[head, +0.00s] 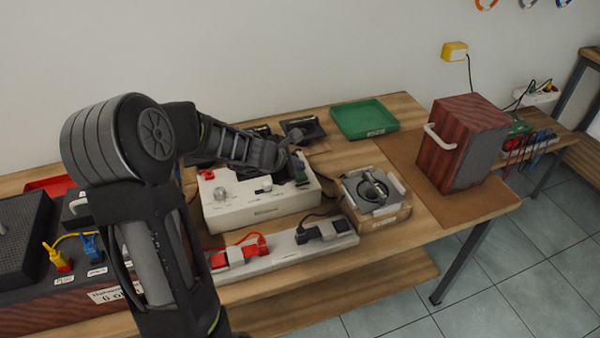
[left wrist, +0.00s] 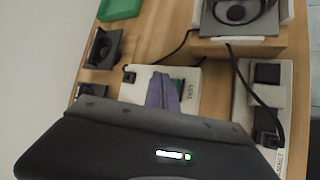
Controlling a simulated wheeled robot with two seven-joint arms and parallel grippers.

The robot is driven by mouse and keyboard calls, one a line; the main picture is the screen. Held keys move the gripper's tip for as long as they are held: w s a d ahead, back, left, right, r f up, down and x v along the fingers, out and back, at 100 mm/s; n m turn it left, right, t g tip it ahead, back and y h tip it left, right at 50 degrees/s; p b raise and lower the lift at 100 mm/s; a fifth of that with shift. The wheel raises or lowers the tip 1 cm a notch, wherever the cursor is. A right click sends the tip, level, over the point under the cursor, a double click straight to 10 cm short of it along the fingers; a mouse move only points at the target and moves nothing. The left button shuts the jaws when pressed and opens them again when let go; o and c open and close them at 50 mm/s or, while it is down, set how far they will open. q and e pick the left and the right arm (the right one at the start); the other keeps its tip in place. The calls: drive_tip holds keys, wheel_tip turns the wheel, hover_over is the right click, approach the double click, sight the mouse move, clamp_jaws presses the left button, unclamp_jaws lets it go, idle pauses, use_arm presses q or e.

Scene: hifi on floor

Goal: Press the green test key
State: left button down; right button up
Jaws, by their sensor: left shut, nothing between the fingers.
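The white test box (head: 245,211) stands on the wooden table, with a grey knob, a small red key and dark keys on top. I cannot tell whether the fingertips touch the key. My right gripper is not in view.
A power strip (head: 270,256) with red and black plugs lies in front of the box. A grey device with a coiled cable (head: 374,190) stands to the right. A green tray (head: 365,118) and a dark red speaker cabinet (head: 460,142) are further back and right.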

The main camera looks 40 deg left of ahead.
use_arm(q)
drive_tip(key=shift+r, duration=0.1)
wheel_tip(320, 180, up, 5)
drive_tip(key=p, duration=0.4)
drive_tip(key=shift+p, duration=0.4)
idle(0.4)
